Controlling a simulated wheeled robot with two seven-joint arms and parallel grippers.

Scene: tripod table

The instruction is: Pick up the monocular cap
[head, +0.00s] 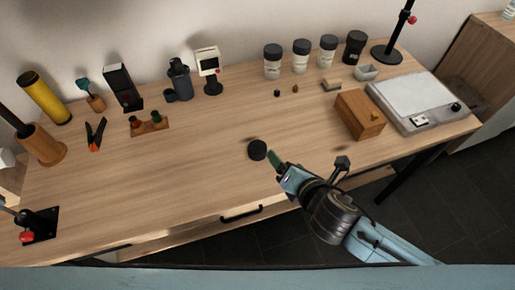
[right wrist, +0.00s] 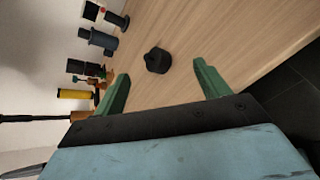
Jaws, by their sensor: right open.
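The monocular cap appears to be the small round black piece (head: 257,150) lying on the wooden table near its front edge, in the middle of the head view. It also shows in the right wrist view (right wrist: 158,60), beyond the fingertips and between them. My right gripper (head: 275,158) is just to the right of the cap in the head view, with its green fingers pointing towards it. In the right wrist view the right gripper (right wrist: 160,80) is open and empty, its two fingers wide apart. My left gripper is not in view.
The wooden table (head: 200,170) is clear around the cap. A wooden box (head: 360,115) stands to the right, beside a grey-white device (head: 412,100). Several jars, a dark bottle (head: 180,80) and a yellow cylinder (head: 44,98) stand along the back and left. A drawer handle (head: 241,214) is at the front.

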